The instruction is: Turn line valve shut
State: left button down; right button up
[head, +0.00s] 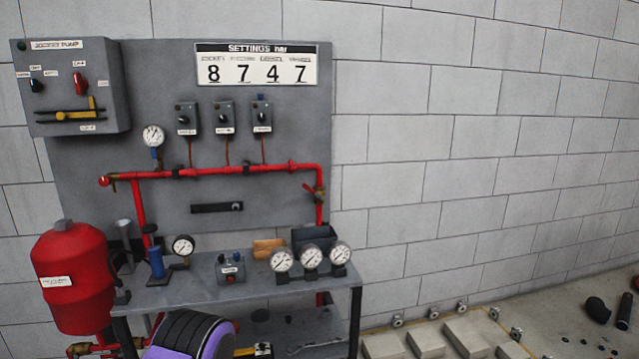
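A red pipe (230,171) runs across the grey panel and turns down at its right end. A small brass valve (319,192) sits in that downward run, with a short red handle (308,187) slanting out to its left. The valve is too small to tell whether it is open or shut. Another brass fitting (111,182) is near the pipe's left end, and more brass fittings (80,349) are low by the red tank (72,278). No label tells which one is the line valve. Neither of my grippers is in view.
A grey bench (200,293) stands before the panel, carrying several gauges (311,257) and a small switch box (230,268). A jockey pump box (70,88) is at upper left. A black and purple rounded shape (190,337) covers the bench's lower front. Pale blocks (425,342) lie right.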

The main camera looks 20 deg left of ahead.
aim_at(310, 190)
jog(key=z, duration=0.45)
jog(key=i, duration=0.6)
jog(key=z, duration=0.3)
